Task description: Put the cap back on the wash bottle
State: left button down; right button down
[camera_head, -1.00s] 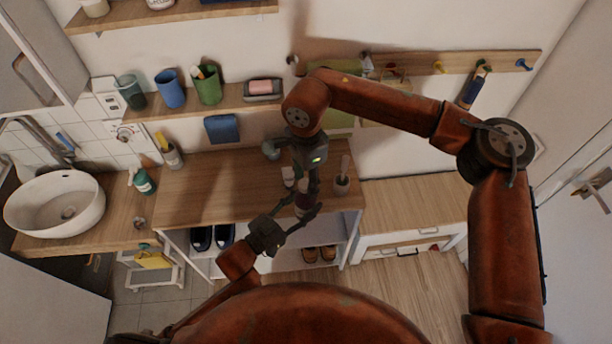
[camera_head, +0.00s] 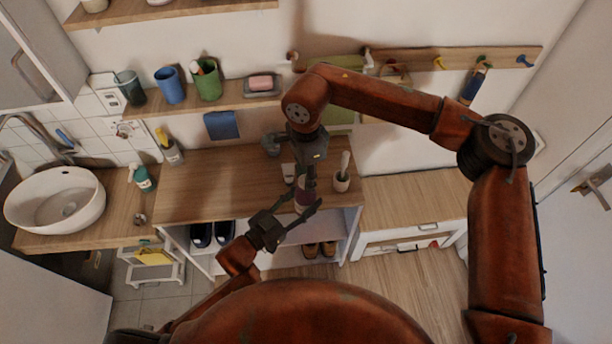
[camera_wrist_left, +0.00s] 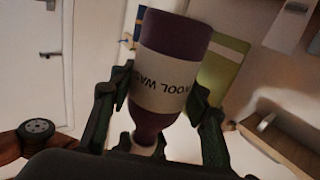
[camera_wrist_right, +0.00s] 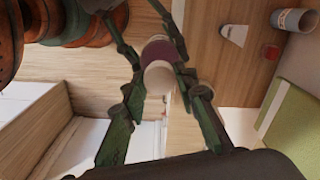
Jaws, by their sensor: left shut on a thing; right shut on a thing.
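The wash bottle (camera_head: 303,196) is purple with a white label and is held above the front part of the counter. It also shows large in the left wrist view (camera_wrist_left: 175,45), its narrow neck towards my palm. My left gripper (camera_wrist_left: 155,105) is shut on the bottle, one finger on each side. My right gripper (camera_head: 309,180) is directly above the bottle. In the right wrist view its fingers are around a white cylindrical piece (camera_wrist_right: 158,77), apparently the cap, lined up with the purple bottle. Whether it is seated on the neck I cannot tell.
A holder with a brush (camera_head: 341,182) stands on the counter right of the grippers. A small white conical object (camera_wrist_right: 235,33) lies near them. A shelf with cups (camera_head: 207,84) hangs behind, and the sink (camera_head: 55,203) is far left.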

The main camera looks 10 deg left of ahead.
jog(key=m, duration=0.5)
jog(key=shift+m, duration=0.3)
jog(key=m, duration=0.5)
jog(key=shift+m, duration=0.3)
jog(key=c, duration=1.5)
grip_release()
jog(key=shift+c, duration=0.2)
jog(key=shift+r, duration=2.25)
